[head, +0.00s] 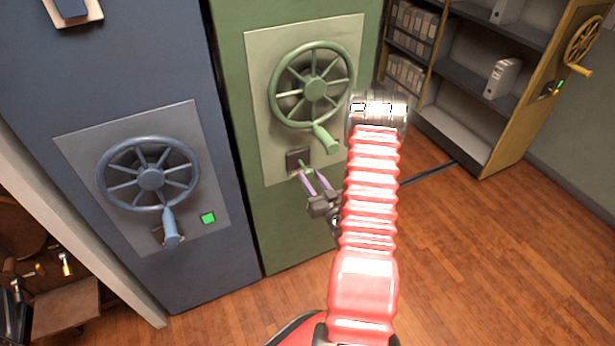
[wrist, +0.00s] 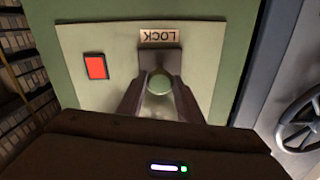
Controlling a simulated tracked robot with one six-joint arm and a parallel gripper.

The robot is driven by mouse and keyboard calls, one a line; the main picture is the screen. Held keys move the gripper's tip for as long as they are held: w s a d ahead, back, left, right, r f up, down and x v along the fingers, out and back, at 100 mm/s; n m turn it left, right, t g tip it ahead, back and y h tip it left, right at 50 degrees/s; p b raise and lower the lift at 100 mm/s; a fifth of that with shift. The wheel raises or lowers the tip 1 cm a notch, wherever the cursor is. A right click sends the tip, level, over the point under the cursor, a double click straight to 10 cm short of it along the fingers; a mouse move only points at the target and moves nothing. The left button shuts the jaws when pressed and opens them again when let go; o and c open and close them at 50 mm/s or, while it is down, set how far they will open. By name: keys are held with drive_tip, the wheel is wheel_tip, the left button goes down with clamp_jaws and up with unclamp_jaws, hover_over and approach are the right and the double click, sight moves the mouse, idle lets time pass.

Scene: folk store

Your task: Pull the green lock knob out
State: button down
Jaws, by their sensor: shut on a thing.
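The green lock knob (wrist: 160,84) sits between my two fingers in the wrist view, at a dark square mount under a "LOCK" label (wrist: 160,36) that reads upside down. My gripper (wrist: 159,88) is shut on the knob. In the head view my gripper (head: 307,174) reaches the lower part of the green cabinet's pale panel (head: 262,120), just below the dark lock mount (head: 298,158). The knob is mostly hidden by my fingers there. A red indicator (wrist: 96,66) is lit beside the lock in the wrist view. My red arm covers part of the panel's right side.
A green handwheel (head: 313,88) with a handle hangs above the lock. A blue cabinet (head: 120,90) with a wheel and a lit green indicator (head: 208,218) stands at left. An open yellow-edged cabinet (head: 500,150) holds shelves at right. Wooden floor (head: 480,260) is clear in front.

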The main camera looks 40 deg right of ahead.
drive_tip(key=shift+s+a, duration=0.1)
drive_tip(key=shift+s, duration=0.05)
drive_tip(key=c, duration=1.3)
unclamp_jaws()
drive_tip(key=shift+o, duration=0.2)
drive_tip(key=v, duration=1.4)
drive_tip(key=shift+f, duration=0.1)
